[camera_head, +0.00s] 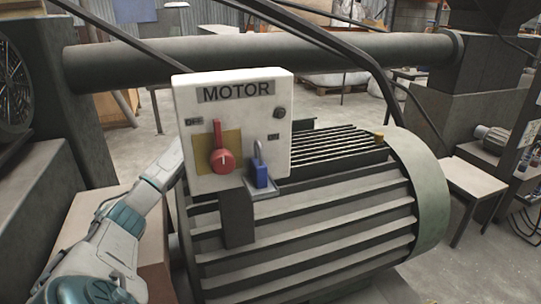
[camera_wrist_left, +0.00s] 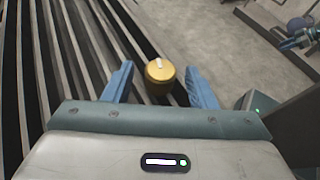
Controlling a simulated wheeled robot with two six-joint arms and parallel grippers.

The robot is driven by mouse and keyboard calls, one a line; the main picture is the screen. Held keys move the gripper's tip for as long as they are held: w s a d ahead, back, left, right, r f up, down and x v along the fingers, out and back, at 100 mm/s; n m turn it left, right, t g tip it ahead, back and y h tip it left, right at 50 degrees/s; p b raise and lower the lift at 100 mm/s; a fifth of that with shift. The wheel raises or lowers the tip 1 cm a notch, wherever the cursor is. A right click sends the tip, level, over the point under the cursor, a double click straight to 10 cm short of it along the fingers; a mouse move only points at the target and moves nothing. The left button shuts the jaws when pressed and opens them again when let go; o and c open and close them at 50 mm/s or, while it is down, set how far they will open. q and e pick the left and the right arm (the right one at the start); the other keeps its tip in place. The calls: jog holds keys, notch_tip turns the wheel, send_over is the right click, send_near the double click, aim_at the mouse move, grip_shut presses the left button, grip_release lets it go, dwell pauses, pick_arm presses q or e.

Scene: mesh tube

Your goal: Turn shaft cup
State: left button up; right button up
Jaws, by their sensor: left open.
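A round gold cup (camera_wrist_left: 160,74) with a pale mark on its top shows in the left wrist view, beside the motor's dark fins. My left gripper (camera_wrist_left: 159,67) is open, with one blue finger on each side of the cup; I cannot tell whether they touch it. In the head view my left arm runs up from the lower left and passes behind the motor box, so its gripper is hidden there. A small yellow cap (camera_head: 379,138) stands on the motor's top right; I cannot tell whether it is the same cup.
The large ribbed motor (camera_head: 320,225) fills the middle. A white MOTOR switch box (camera_head: 233,120) with a red handle (camera_head: 222,155) and a blue padlock (camera_head: 261,172) stands in front of it. A thick pipe (camera_head: 260,55) crosses behind. A small table (camera_head: 475,180) is at right.

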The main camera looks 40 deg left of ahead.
pick_arm(q)
jog(key=v, duration=0.9)
jog(key=shift+b, duration=0.4)
